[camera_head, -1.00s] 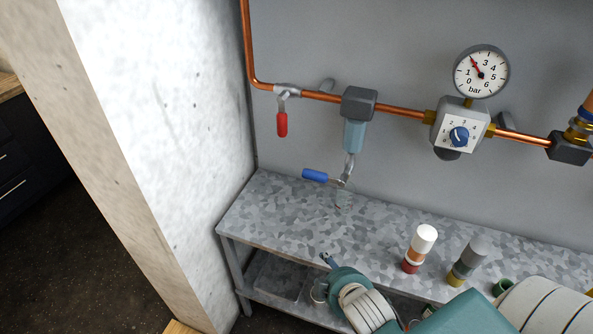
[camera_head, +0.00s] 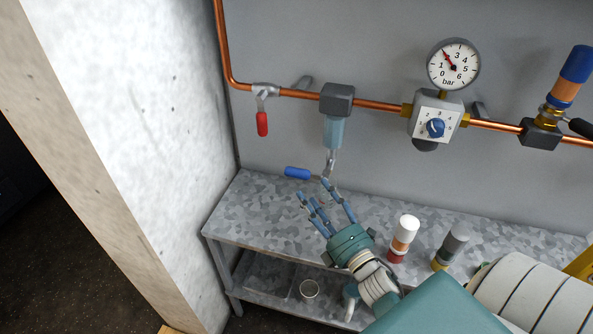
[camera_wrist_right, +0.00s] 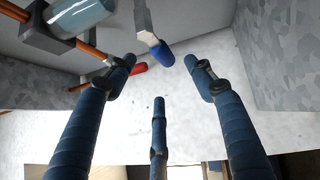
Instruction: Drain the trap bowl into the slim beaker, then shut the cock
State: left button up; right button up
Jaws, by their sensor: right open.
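The trap bowl (camera_head: 334,132) is a translucent blue cup under a dark grey housing on the copper pipe; it also shows in the right wrist view (camera_wrist_right: 85,17). Below it is the cock, with its blue lever (camera_head: 298,173) pointing left, nearly level. The lever shows in the wrist view (camera_wrist_right: 160,55) too. The slim beaker (camera_head: 327,198) is a faint clear shape on the bench below the cock, largely covered by my fingers. My right gripper (camera_head: 314,194) is open and empty, its fingers spread just below the lever, apart from it. My left gripper is out of view.
A red lever (camera_head: 262,124) hangs from the pipe at left. A gauge (camera_head: 453,65) and regulator (camera_head: 437,117) are to the right. Two banded cylinders (camera_head: 403,238) (camera_head: 451,247) stand on the bench (camera_head: 255,212). A pale wall bounds the left.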

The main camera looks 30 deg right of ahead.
aim_at(302, 176)
jog(key=w, duration=0.3)
jog(key=w+r+p, duration=0.1)
jog(key=w, duration=0.2)
jog(key=w+p, duration=0.1)
jog(key=w, duration=0.3)
jog(key=shift+d+r, duration=0.25)
jog(key=shift+d, duration=0.1)
grip_shut()
